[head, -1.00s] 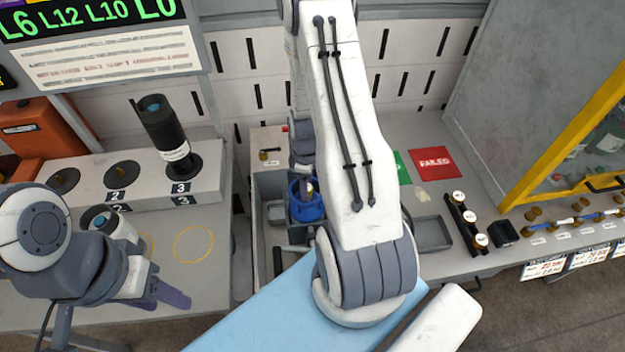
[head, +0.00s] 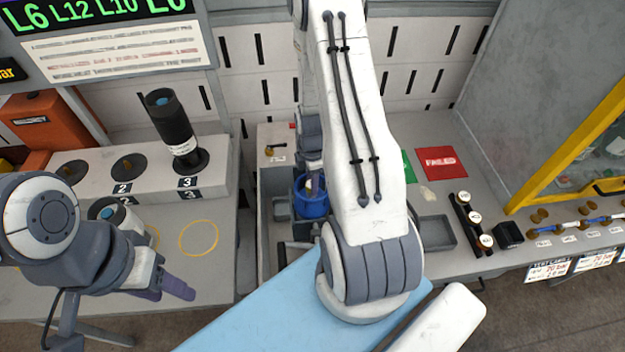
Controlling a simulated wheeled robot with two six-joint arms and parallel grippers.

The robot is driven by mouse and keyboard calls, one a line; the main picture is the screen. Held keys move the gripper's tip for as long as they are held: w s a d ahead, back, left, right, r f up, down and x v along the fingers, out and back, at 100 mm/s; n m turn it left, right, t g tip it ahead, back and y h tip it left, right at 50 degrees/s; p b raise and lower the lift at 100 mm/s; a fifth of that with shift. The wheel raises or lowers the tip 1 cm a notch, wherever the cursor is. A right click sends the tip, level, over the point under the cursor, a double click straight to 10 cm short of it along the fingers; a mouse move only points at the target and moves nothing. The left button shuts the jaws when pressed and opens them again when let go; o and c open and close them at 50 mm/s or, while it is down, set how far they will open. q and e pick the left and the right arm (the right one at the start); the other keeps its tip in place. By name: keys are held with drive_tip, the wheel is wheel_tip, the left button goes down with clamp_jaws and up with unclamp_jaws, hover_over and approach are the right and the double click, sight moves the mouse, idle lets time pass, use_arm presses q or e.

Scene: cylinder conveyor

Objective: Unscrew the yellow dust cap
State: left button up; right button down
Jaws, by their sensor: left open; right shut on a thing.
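A blue round holder or body (head: 313,204) stands in the grey bin-like station left of my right arm. A small pale-yellow piece (head: 315,185), which looks like the dust cap, shows at its top, mostly hidden. My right gripper (head: 313,178) reaches down over it from above, largely covered by my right arm, and is shut on the small piece. My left gripper (head: 172,287) is open and empty, with purple fingers low over the left table, apart from everything.
A black cylinder (head: 172,125) stands tilted in slot 3 of the grey rack; other slots look empty. Another cylinder (head: 108,212) is partly behind my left arm. Right are a red FAILED pad (head: 441,162), a grey tray (head: 434,233) and small labelled parts (head: 470,222).

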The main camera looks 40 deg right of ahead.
drive_tip(key=c, duration=0.5)
unclamp_jaws()
drive_tip(key=shift+r+p, duration=1.1)
drive_tip(key=shift+r, duration=0.25)
drive_tip(key=m, duration=0.3)
drive_tip(key=shift+f, duration=0.1)
drive_tip(key=m, duration=0.3)
